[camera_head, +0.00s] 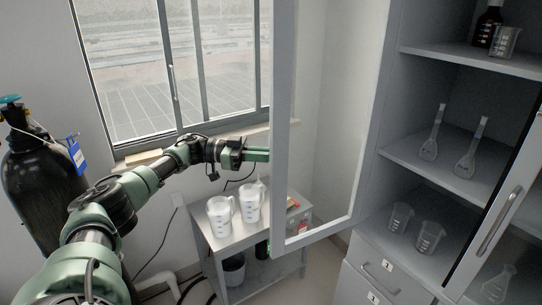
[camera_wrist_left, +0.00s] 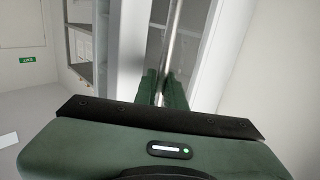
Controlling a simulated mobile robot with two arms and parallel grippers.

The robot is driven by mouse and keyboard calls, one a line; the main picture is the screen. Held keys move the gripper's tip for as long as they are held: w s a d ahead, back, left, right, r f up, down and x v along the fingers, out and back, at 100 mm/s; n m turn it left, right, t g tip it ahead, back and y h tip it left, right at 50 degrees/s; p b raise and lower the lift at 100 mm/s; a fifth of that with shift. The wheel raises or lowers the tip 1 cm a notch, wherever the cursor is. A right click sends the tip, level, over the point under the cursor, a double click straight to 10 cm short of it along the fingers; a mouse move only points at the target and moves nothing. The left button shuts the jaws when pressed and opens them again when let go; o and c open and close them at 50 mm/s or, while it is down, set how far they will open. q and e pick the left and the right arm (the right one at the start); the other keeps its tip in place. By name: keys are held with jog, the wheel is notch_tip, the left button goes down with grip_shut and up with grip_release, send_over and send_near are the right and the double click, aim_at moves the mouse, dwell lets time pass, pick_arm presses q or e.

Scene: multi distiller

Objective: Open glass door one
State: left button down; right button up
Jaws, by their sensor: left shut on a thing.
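A glass door (camera_head: 281,205) with a grey frame stands swung out from the cabinet (camera_head: 425,60), so the shelves behind it are exposed. My left gripper (camera_head: 265,155) reaches the outer edge of this door from the left. In the left wrist view, its two green fingers (camera_wrist_left: 163,88) are shut on the silver bar handle (camera_wrist_left: 171,45) of the door (camera_wrist_left: 200,50). In the head view the door frame hides the handle and fingertips. My right gripper is in neither view.
A small metal cart (camera_head: 232,247) with two white jugs (camera_head: 220,215) stands below my left arm. A black gas cylinder (camera_head: 42,165) stands at the left. Flasks (camera_head: 432,145) and beakers (camera_head: 430,237) stand on the shelves. Another door with a handle (camera_head: 498,222) is at the right.

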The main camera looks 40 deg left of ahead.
pick_arm(q)
jog(key=shift+d, duration=0.1)
jog(key=c, duration=1.5)
grip_release()
jog(key=shift+w, duration=0.2)
jog(key=b+v, duration=0.3)
jog(key=v, duration=0.4)
jog(key=shift+s+a, duration=0.25)
jog(key=shift+a, duration=0.05)
